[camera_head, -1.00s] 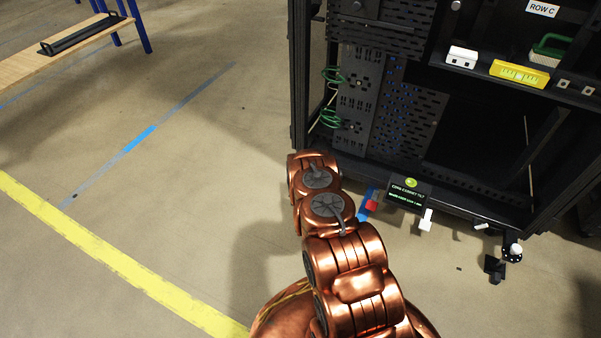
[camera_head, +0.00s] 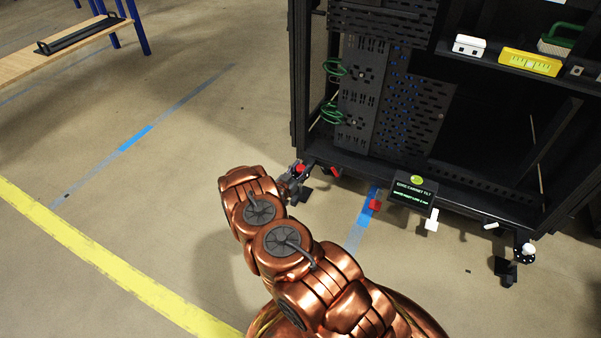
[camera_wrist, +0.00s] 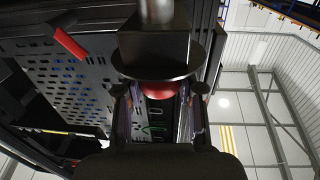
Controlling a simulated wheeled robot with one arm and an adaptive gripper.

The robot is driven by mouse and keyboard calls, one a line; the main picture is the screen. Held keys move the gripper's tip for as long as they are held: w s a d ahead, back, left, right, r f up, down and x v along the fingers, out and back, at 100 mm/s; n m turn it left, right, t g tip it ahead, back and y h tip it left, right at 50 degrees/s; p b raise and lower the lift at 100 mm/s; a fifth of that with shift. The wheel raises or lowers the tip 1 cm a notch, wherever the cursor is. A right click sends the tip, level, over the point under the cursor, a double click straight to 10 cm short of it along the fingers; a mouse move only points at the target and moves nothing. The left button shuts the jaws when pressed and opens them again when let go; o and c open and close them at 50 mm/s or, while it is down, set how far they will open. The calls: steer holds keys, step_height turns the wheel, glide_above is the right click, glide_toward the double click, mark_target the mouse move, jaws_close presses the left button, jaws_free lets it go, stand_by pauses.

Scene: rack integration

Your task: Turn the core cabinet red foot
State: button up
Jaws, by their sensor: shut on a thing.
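The core cabinet (camera_head: 372,168) is a black open rack standing on the floor. Its red foot (camera_head: 300,169) shows at the near left corner, low down beside my gripper (camera_head: 291,184). In the wrist view, the red foot (camera_wrist: 165,92) sits between the two fingers of my gripper (camera_wrist: 160,112), under a dark round plate and a black block. The fingers are closed on its sides. My copper arm hides part of the gripper in the head view. A small display reading core cabinet tilt (camera_head: 413,191) hangs at the cabinet's lower front edge; its smaller line is unclear.
A red-tipped part (camera_head: 375,205) and a white one (camera_head: 432,220) stick out beside the display. Another foot (camera_head: 507,270) with a white knob stands at the right corner. A yellow level (camera_head: 530,62) lies on a shelf. Open floor is at left.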

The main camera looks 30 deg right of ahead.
steer(key=shift+f+m+g+h+b, duration=0.1)
steer(key=shift+m+g+h+b, duration=0.25)
steer(key=shift+m+g, duration=0.25)
steer(key=shift+g, duration=0.4)
steer(key=o, duration=1.2)
steer(key=shift+c, duration=0.2)
steer(key=shift+a, duration=0.1)
steer(key=v, duration=1.1)
steer(key=shift+a, duration=0.4)
